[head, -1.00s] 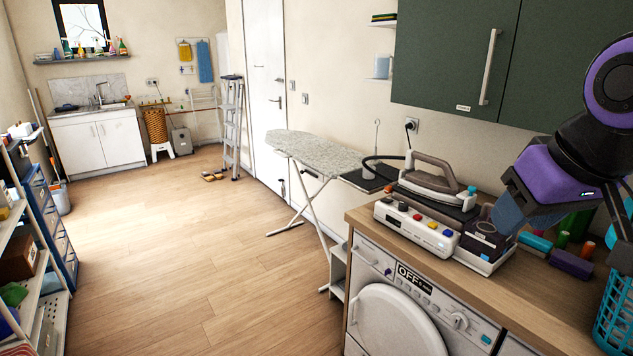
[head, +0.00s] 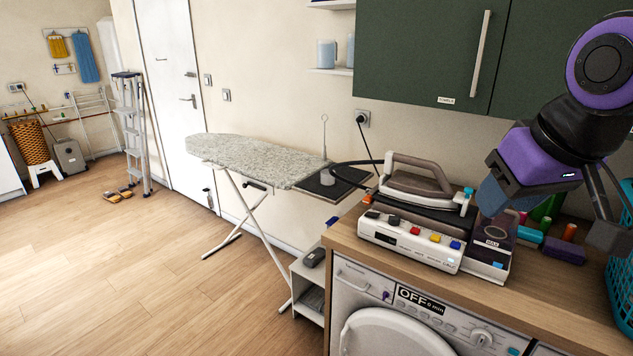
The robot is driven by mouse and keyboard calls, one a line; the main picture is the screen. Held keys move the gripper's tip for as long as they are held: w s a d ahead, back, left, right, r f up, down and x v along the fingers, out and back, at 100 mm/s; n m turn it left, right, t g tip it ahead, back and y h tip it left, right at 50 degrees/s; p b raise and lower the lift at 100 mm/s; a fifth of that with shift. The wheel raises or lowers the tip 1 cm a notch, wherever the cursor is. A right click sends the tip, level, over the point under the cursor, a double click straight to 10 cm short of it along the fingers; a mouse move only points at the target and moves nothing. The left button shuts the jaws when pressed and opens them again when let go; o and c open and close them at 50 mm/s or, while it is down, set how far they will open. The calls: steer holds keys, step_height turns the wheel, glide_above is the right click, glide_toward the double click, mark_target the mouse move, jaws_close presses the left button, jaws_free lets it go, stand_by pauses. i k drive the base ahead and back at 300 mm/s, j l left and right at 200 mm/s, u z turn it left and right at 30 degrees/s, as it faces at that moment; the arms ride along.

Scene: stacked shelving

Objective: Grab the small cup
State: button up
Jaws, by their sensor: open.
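Two pale blue cups, a left one (head: 326,54) and a partly cut-off right one (head: 351,50), stand on a small white wall shelf; I cannot tell which of these is the small cup. My gripper (head: 552,212) is at the right, above the counter, open with nothing visible between its fingers. It is well apart from all three, to their right.
The ironing board (head: 255,157) stands left of the counter (head: 345,232). A steam iron (head: 420,180) sits on its base on the counter, with the washing machine (head: 400,325) below. Green cabinets (head: 430,50) hang above. A teal basket (head: 622,270) is at far right.

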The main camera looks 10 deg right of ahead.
mark_target(327, 179)
steer(key=i+j+u, duration=0.1)
steer(key=u, duration=0.4)
steer(key=i+u, duration=0.2)
steer(key=u, duration=0.25)
steer(key=i, duration=1.75)
steer(key=i+j+z, duration=0.15)
steer(key=i+z, duration=0.25)
steer(key=i, duration=0.15)
steer(key=i+j+z, duration=0.35)
steer(key=i, duration=0.15)
steer(key=l+z, duration=0.1)
steer(key=z, duration=0.85)
